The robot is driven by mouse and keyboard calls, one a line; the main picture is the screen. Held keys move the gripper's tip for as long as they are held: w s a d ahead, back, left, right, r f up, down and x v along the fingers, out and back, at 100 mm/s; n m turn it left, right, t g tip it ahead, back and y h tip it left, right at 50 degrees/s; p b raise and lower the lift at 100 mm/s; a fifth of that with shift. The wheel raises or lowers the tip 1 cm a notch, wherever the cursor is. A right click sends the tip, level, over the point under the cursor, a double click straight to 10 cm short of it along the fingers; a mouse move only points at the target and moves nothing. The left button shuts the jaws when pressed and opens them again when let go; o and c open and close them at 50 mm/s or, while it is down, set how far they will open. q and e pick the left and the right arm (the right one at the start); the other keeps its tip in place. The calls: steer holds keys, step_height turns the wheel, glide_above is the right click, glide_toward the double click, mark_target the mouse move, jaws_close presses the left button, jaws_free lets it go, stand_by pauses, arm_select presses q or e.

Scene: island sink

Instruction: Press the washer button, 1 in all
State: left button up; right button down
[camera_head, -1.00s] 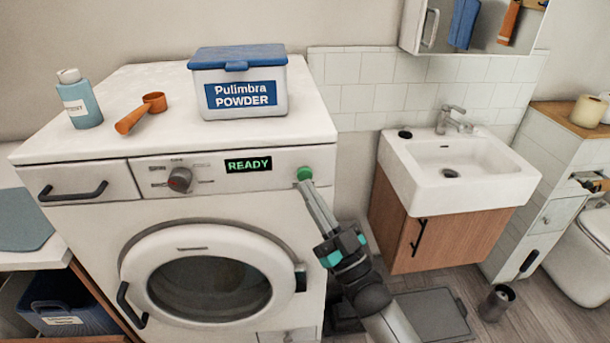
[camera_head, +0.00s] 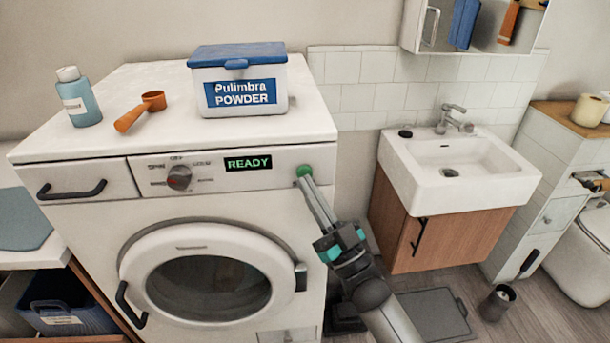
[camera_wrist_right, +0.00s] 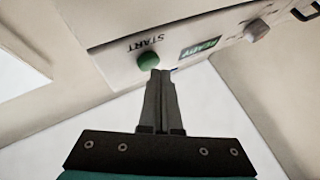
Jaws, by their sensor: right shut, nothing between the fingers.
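The washer (camera_head: 85,225) is a white front-loader with a round door. Its display (camera_head: 248,163) reads READY in green. The round green button (camera_head: 304,171) sits at the right end of the control panel, and in the right wrist view the button (camera_wrist_right: 148,60) has START printed beside it. My right gripper (camera_head: 309,182) is shut and empty, pointing up at the button. In the right wrist view its fingertips (camera_wrist_right: 160,75) are just beside the button's edge; I cannot tell whether they touch it. My left gripper is not in view.
A powder box (camera_head: 240,80), a blue bottle (camera_head: 79,97) and an orange scoop (camera_head: 140,111) stand on the washer top. A sink (camera_head: 465,175) on a wooden cabinet (camera_head: 440,236) is to the right of my arm. A dark knob (camera_head: 179,178) is on the panel.

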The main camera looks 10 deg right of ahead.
steer(key=shift+w+b, duration=0.3)
steer(key=shift+w, duration=0.3)
stand_by(0.8)
steer(key=shift+s, duration=0.1)
steer(key=shift+s+p, duration=0.6)
steer(key=shift+s, duration=0.35)
